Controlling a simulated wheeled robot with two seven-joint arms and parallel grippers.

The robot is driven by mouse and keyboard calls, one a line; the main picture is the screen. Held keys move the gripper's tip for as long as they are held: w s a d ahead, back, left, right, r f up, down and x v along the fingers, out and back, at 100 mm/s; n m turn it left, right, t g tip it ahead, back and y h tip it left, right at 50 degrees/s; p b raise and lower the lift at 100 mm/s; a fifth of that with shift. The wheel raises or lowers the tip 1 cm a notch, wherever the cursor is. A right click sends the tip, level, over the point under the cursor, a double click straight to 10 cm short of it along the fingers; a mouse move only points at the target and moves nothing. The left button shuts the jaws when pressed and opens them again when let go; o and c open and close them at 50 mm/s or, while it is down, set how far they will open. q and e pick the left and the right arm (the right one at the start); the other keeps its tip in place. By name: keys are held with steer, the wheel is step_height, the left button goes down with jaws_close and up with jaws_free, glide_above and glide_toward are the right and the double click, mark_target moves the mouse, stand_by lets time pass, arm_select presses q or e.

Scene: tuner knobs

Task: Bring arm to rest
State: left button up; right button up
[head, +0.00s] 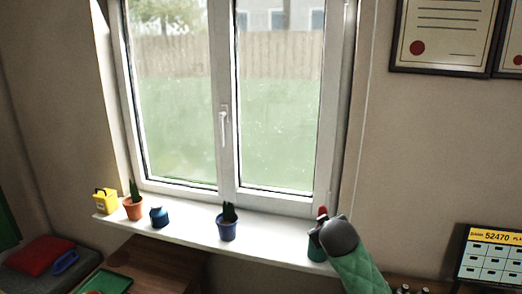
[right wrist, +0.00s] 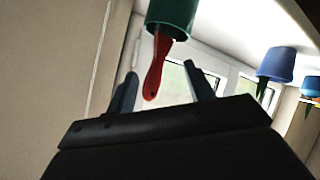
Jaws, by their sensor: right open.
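My right arm comes in from the bottom right of the head view in a green quilted sleeve, with a grey rounded wrist. It is at the right end of the white window sill (head: 270,248). My right gripper (right wrist: 161,72) is open in the right wrist view, which looks upside down. A red handle (right wrist: 157,68) sticks out of a green pot (right wrist: 172,14) and appears between the fingers; I cannot tell whether they touch it. In the head view the green pot (head: 315,247) and red handle (head: 322,212) are partly hidden by my wrist. My left gripper is not in view.
On the sill stand a blue pot with a plant (head: 227,228), a small blue object (head: 159,216), an orange pot (head: 133,208) and a yellow box (head: 105,201). A window rises behind.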

steer(key=s+f+m+g, duration=0.1)
steer(key=s+f+g, duration=0.1)
steer(key=s+f, duration=0.55)
steer(key=s+a+f+g+y, duration=0.15)
steer(key=s+f, duration=0.35)
steer(key=f, duration=0.6)
steer(key=s+f+m+g, duration=0.1)
steer(key=s+f+g, duration=0.1)
steer(key=s+f, duration=0.55)
steer(key=s+a+f+g, duration=0.1)
steer(key=s+f+g, duration=0.1)
steer(key=s+f, duration=0.7)
steer(key=s+a+f+m+g, duration=0.1)
steer(key=s+f+g, duration=0.2)
steer(key=s+f, duration=0.6)
steer(key=s, duration=0.7)
steer(key=shift+s+f, duration=0.2)
steer(key=shift+f, duration=0.1)
steer(key=shift+y, duration=0.25)
